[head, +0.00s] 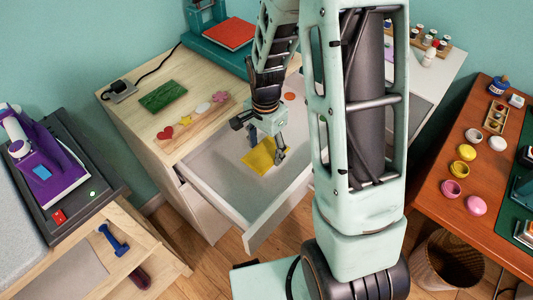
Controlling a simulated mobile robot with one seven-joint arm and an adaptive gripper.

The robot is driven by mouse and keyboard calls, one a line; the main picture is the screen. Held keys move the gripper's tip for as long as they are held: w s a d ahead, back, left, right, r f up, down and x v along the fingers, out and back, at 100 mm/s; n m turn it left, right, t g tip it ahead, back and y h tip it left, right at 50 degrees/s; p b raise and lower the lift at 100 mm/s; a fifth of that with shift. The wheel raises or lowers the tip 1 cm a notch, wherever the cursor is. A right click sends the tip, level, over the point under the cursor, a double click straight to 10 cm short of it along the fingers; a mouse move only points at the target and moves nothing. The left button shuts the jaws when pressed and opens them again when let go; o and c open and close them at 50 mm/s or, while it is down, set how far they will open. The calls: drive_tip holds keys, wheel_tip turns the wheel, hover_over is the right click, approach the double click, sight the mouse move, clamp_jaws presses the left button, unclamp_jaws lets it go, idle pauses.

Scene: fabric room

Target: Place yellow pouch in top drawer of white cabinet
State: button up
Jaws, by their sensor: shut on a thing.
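The yellow pouch (259,158) is inside the open top drawer (222,194) of the white cabinet (202,212), in the head view. My gripper (267,152) reaches down into the drawer and is shut on the pouch. Its fingers stand around the pouch's upper part. Whether the pouch touches the drawer floor I cannot tell. The drawer is pulled well out and no other item shows in its visible part. My arm hides the drawer's right side.
An ironing station with a purple iron (45,165) stands left. A brown table (485,150) with pots and a wicker basket (447,262) are right.

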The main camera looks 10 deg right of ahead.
sight(267, 151)
drive_tip(key=shift+w+d+f, duration=0.2)
drive_tip(key=shift+f, duration=0.2)
drive_tip(key=shift+f+b, duration=0.3)
drive_tip(key=shift+f, duration=1.2)
drive_tip(key=shift+f, duration=0.25)
drive_tip(key=o, duration=1.1)
drive_tip(key=shift+r, duration=0.15)
wheel_tip(267, 151, up, 12)
drive_tip(key=shift+r+p, duration=0.1)
drive_tip(key=shift+p, duration=0.9)
